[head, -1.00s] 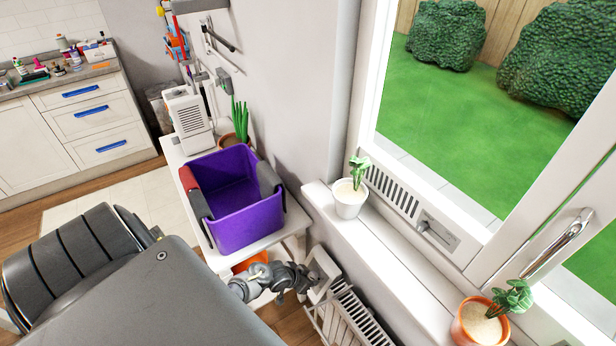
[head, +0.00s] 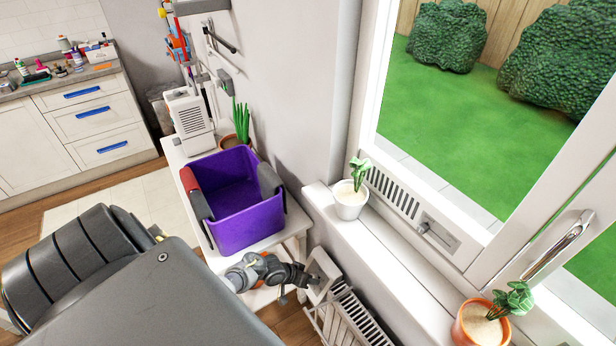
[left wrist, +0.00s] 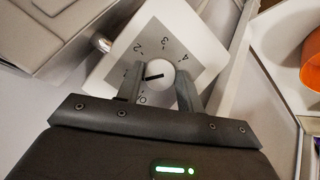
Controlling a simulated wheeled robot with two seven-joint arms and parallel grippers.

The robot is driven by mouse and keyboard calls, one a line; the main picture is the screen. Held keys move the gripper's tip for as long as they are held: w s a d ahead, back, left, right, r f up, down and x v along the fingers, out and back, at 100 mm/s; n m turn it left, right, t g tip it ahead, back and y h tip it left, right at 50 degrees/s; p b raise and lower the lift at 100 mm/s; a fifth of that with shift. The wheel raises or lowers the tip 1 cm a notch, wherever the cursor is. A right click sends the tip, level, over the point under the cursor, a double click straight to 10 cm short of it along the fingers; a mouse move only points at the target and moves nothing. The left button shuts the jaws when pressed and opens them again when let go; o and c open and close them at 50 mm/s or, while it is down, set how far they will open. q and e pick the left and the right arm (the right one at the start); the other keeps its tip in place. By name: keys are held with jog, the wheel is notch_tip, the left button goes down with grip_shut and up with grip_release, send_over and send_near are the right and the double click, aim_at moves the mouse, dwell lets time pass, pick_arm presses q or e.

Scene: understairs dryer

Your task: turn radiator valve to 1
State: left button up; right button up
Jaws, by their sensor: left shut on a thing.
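The radiator valve has a white square body and a grey dial face (left wrist: 165,48), shown close up in the left wrist view. The numbers 0, 2, 3 and 4 can be read around a round white knob (left wrist: 157,83) with a black mark. The mark points left, between 0 and 2, towards a finger that covers that part of the dial. My left gripper (left wrist: 157,90) is shut on the knob, one finger on each side. In the head view my left gripper (head: 303,276) is at the valve's white body (head: 322,269). My right gripper is not in view.
The white radiator (head: 350,318) stands below the window sill (head: 385,262). A purple bucket (head: 245,225) sits on a white table just left of the gripper. A white-potted plant (head: 349,203) and an orange-potted plant (head: 478,326) stand on the sill.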

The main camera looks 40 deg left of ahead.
pick_arm(q)
jog(key=shift+w+r, duration=0.15)
jog(key=shift+w, duration=0.05)
jog(key=o, duration=0.9)
jog(key=shift+c, duration=0.2)
jog(key=shift+o, duration=0.7)
jog(key=shift+s, duration=0.1)
jog(key=shift+s+a+r, duration=0.15)
jog(key=shift+s, duration=0.1)
jog(key=p+v, duration=0.2)
jog(key=v, duration=0.8)
